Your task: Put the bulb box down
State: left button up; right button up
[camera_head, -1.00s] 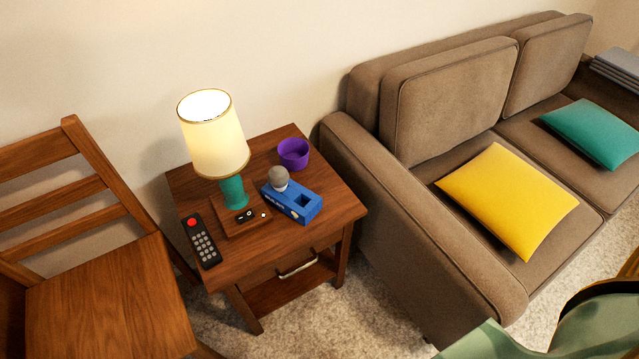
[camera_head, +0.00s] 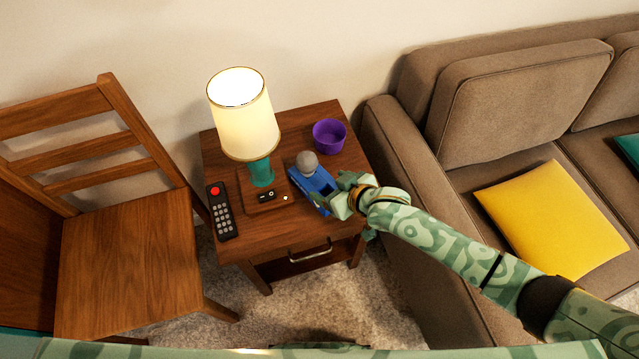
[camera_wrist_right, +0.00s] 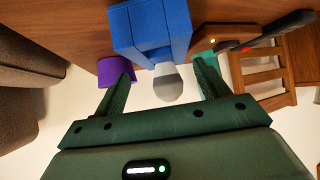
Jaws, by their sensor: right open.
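The blue bulb box (camera_head: 309,186) rests on the wooden side table (camera_head: 275,232), right of the lamp base. A grey-white bulb (camera_head: 307,161) stands up from its far end. My right gripper (camera_head: 345,193) is at the right end of the box and covers part of it. In the right wrist view my right gripper (camera_wrist_right: 164,78) has its fingers spread wide. The box (camera_wrist_right: 152,28) lies ahead of the fingertips and the bulb (camera_wrist_right: 168,84) shows between the fingers. I cannot tell whether a finger touches the box. My left gripper is out of view.
A lit lamp (camera_head: 246,120) with a teal stem stands left of the box. A remote (camera_head: 222,211) lies at the table's left edge. A purple bowl (camera_head: 329,138) stands behind the box. A chair (camera_head: 130,250) and a sofa (camera_head: 405,190) flank the table.

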aim_at(317, 181)
jog(key=shift+f+b+x, duration=0.25)
jog(key=shift+b+x, duration=0.15)
jog(key=shift+x, duration=0.8)
jog(key=shift+w+a+f+b, duration=0.15)
jog(key=shift+w+a+b, duration=0.05)
jog(key=shift+w+b, duration=0.15)
jog(key=b+x, duration=0.3)
jog(key=x, duration=0.2)
jog(key=shift+s+f+b, duration=0.15)
jog(key=shift+s+b, duration=0.1)
jog(key=shift+b, duration=0.05)
jog(key=shift+w+a, duration=0.1)
jog(key=shift+w, duration=0.05)
jog(key=shift+r, duration=0.2)
jog(key=c, duration=0.8)
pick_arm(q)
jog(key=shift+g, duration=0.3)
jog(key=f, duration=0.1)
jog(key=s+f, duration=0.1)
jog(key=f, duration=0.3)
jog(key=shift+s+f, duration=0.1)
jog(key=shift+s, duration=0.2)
pick_arm(e)
jog(key=shift+o, duration=0.2)
jog(key=shift+r, duration=0.15)
